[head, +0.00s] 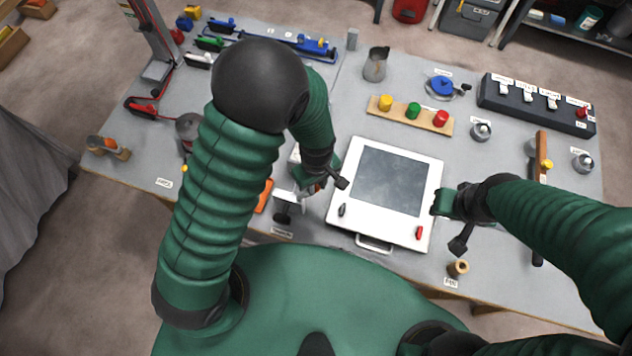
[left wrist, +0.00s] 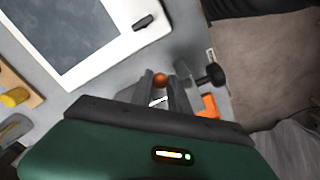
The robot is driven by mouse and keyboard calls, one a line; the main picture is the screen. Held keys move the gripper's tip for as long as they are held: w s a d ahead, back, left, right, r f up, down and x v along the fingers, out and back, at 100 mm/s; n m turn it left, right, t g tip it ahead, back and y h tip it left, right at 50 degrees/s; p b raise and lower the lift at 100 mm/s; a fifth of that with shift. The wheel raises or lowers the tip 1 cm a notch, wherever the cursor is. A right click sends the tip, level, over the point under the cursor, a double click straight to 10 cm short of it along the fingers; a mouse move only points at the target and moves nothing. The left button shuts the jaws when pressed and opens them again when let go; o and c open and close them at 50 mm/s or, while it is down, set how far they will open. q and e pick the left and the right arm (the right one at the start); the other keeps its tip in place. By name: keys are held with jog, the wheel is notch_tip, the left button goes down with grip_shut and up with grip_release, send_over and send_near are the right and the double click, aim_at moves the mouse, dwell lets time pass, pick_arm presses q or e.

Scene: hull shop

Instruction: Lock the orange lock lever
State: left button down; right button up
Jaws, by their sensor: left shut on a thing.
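My left gripper (left wrist: 164,86) reaches down to the bench beside the white framed panel. Its two grey fingers are closed around a small orange ball-shaped end (left wrist: 160,79), which I take for the lock lever's knob. The rest of the lever is mostly hidden between the fingers. In the head view the left gripper (head: 311,187) is partly covered by my own arm. A grey fixture with a black knob (head: 283,213) stands just left of it; the knob also shows in the left wrist view (left wrist: 214,74). My right gripper (head: 443,204) hangs near the panel's right edge; its fingers are unclear.
The white framed panel (head: 425,197) lies between my grippers. An orange flat piece (head: 264,196) lies left of the fixture. A wooden block with coloured buttons (head: 399,116) and a black switch box (head: 535,110) stand behind. A small wooden spool (head: 458,267) sits at the front edge.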

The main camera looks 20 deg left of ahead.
pick_arm(q)
jog(key=shift+s+d+m+p, duration=0.2)
jog(key=shift+s+m, duration=0.5)
jog(key=shift+m, duration=0.9)
jog(key=shift+s+d+m+p, duration=0.25)
jog(key=shift+s+m, duration=0.45)
jog(key=shift+m, duration=0.9)
jog(key=shift+s+d+m+p, duration=0.2)
jog(key=shift+s+m, duration=0.5)
jog(key=shift+m, duration=0.9)
jog(key=shift+a, duration=0.1)
jog(key=c, duration=1.3)
grip_release()
notch_tip(320, 180, up, 17)
jog(key=shift+f, duration=0.15)
